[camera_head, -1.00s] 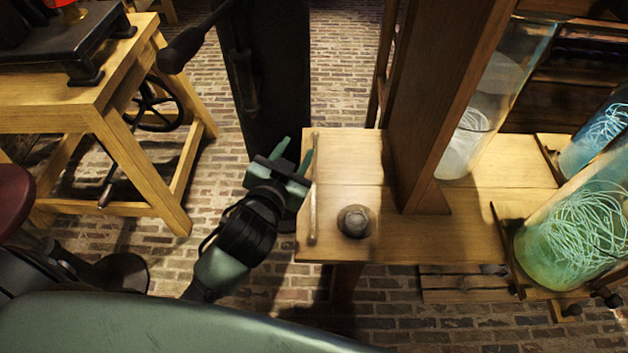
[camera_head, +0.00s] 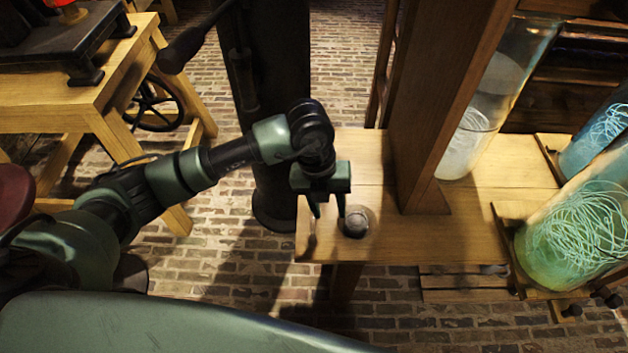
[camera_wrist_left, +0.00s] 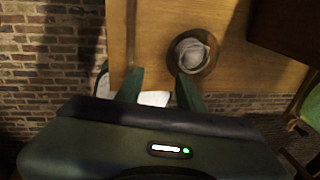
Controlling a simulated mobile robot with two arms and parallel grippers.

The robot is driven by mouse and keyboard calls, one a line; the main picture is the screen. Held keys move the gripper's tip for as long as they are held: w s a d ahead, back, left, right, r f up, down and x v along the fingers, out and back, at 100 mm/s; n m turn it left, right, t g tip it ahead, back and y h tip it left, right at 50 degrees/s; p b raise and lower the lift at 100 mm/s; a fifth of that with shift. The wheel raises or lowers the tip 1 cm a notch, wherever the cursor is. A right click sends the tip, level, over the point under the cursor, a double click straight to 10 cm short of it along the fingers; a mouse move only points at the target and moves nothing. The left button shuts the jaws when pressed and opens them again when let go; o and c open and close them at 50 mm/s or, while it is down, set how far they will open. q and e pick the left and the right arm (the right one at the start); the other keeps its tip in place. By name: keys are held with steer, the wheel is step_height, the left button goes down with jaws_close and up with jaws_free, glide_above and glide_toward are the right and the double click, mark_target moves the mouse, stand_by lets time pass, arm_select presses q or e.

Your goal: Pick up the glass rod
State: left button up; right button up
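The glass rod (camera_head: 311,243) is a thin pale rod lying along the left edge of the wooden bench top (camera_head: 358,165). In the head view my arm and gripper hide most of it. In the left wrist view it shows as a narrow strip (camera_wrist_left: 131,35) ahead of the left-hand finger. My left gripper (camera_head: 328,213) points down over the bench corner, fingers apart and nothing visibly held. My right gripper is not in view.
A round grey knob (camera_head: 355,222) sits on the bench right beside the gripper's right finger. A wooden post (camera_head: 430,110) rises behind it. Glass jars with tangled strands, one greenish (camera_head: 575,240), stand at right. Brick floor (camera_head: 225,240) lies left of the bench.

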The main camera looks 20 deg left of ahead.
arm_select(q)
steer(key=y, duration=0.2)
glide_above(313, 216)
steer(key=shift+s+a+f+n, duration=0.1)
steer(key=shift+s+a+n, duration=0.1)
steer(key=shift+n, duration=0.2)
steer(key=f, duration=0.3)
steer(key=f+p, duration=0.1)
steer(key=f, duration=0.3)
steer(key=shift+w+d+f, duration=0.15)
steer(key=shift+d+f, duration=0.05)
steer(key=shift+f, duration=0.05)
jaws_close()
